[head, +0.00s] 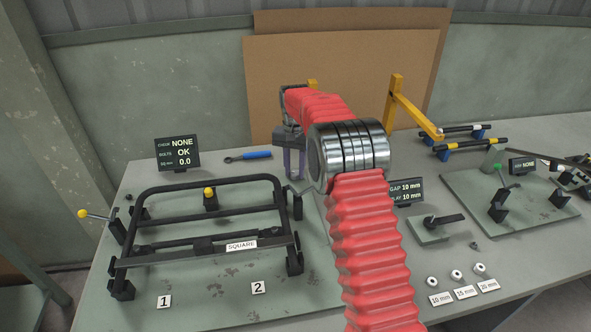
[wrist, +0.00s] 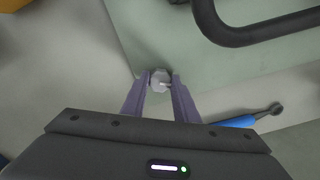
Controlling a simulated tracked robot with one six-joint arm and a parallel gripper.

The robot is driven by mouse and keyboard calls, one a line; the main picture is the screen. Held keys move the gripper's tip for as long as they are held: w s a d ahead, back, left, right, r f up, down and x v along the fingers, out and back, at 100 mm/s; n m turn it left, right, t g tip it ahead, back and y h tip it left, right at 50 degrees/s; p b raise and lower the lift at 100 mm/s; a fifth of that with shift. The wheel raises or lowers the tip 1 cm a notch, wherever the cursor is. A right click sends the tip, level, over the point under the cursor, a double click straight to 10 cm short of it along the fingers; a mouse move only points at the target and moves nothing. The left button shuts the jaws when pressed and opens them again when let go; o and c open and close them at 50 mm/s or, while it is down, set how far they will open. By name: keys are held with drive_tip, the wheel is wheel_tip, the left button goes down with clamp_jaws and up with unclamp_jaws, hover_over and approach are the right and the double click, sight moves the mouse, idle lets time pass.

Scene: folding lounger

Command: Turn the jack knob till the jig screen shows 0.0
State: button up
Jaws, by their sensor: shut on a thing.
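My gripper (head: 294,176) is at the back right corner of the jig, pointing down. In the wrist view my gripper (wrist: 161,80) has its two fingers around a small pale grey faceted knob (wrist: 160,80), which looks like the jack knob. The fingers are shut on it.
A black tubular frame (head: 156,222) lies on the jig, labelled SQUARE, just left of my gripper. A blue-handled wrench (head: 256,155) lies behind it. Yellow posts (head: 396,98) stand behind my arm. A gap gauge screen (head: 406,191) and several spacers (head: 457,276) are right.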

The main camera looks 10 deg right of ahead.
sight(294, 173)
drive_tip(key=shift+w+r+m, duration=0.15)
drive_tip(key=shift+m, duration=0.35)
drive_tip(key=o, duration=1.1)
drive_tip(key=shift+c, duration=0.2)
wheel_tip(294, 173, up, 14)
drive_tip(key=shift+f, duration=0.25)
